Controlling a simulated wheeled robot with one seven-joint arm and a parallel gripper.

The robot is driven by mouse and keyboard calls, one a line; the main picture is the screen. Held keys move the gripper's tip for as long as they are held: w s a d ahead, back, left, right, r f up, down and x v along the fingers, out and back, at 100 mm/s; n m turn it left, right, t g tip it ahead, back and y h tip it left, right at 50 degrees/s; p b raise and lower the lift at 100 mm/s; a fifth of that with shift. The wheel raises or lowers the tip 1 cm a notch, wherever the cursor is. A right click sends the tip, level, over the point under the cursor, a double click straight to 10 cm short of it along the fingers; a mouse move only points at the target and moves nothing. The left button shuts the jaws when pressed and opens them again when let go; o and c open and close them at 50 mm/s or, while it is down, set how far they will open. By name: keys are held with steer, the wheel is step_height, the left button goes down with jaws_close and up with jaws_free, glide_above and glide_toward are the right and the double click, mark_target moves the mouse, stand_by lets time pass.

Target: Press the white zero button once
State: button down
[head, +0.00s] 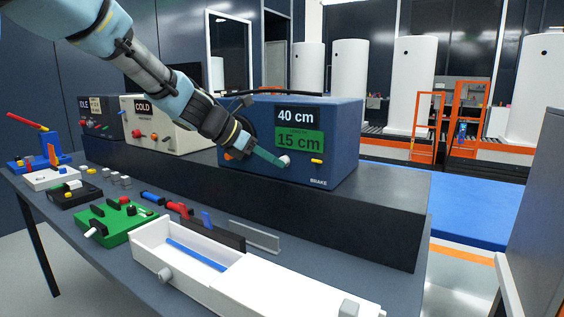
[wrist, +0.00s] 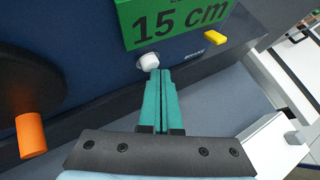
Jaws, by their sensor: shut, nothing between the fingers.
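The white button (head: 284,160) sits on the front of the blue box (head: 340,140), below the green 15 cm display (head: 299,140). In the wrist view the white button (wrist: 149,62) is right at the tips of my gripper. My gripper (head: 286,166) is shut and empty, its teal fingers (wrist: 160,95) side by side and pointing at the button. The tips overlap the button's lower edge in the picture; I cannot tell whether they touch it.
An orange handle on a dark wheel (wrist: 31,135) is to the left. Below are a dark ledge (head: 370,215) and a table with a white tray (head: 262,280) and a green block (head: 118,222).

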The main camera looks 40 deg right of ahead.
steer(key=shift+d, duration=0.25)
steer(key=shift+a, duration=0.15)
stand_by(0.4)
steer(key=shift+s+a, duration=0.15)
steer(key=shift+a, duration=0.55)
steer(key=shift+s+a+b, duration=0.2)
steer(key=shift+a+b, duration=0.1)
steer(key=shift+a, duration=0.5)
steer(key=shift+s+a+b, duration=0.25)
steer(key=shift+a, duration=0.6)
steer(key=shift+s+a+b, duration=0.2)
steer(key=shift+a+b, duration=0.1)
steer(key=shift+a, duration=0.5)
